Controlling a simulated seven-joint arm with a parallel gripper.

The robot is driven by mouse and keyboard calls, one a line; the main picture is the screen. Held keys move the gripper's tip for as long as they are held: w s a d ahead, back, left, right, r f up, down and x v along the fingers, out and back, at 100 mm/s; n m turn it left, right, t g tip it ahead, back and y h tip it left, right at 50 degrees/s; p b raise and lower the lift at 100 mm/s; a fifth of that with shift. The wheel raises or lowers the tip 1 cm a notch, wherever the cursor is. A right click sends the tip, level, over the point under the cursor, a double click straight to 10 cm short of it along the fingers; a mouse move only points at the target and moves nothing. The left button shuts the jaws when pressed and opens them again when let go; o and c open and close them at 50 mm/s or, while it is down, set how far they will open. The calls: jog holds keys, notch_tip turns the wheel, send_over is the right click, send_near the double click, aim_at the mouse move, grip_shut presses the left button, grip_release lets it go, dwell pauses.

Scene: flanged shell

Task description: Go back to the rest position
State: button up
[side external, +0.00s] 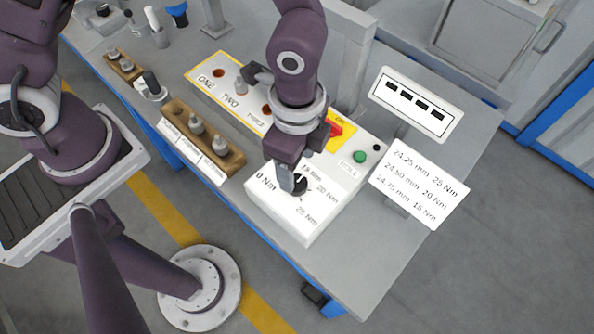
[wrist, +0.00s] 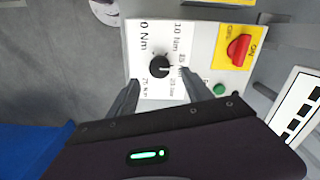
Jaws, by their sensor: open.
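My gripper (side external: 293,183) is over the white control box (side external: 318,227), close above its black torque knob (side external: 302,186). In the wrist view my gripper (wrist: 162,84) shows two dark fingers spread apart, with nothing between them. The black knob (wrist: 159,67) appears just beyond the fingertips, between them in the picture. Whether a finger touches the knob I cannot tell. The knob is surrounded by printed Nm values. In the side view my gripper partly hides the knob and its scale.
A red switch (side external: 334,130) on a yellow plate and a green button (side external: 359,157) are on the box. A wooden block (side external: 180,115) with metal parts stands left. Two white sign panels (side external: 420,184) (side external: 409,104) stand right. The table's right front is clear.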

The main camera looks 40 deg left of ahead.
jog(key=shift+r, duration=0.55)
jog(key=w+a+r+n+t, duration=0.25)
jog(key=a+r+n, duration=0.35)
jog(key=a+r, duration=0.65)
jog(key=s+a+r+n+t, duration=0.3)
jog(key=s+a+r+n, duration=0.4)
jog(key=s+r+n, duration=0.2)
jog(key=shift+s+a+r, duration=0.2)
jog(key=shift+s+r, duration=0.1)
jog(key=shift+s, duration=0.95)
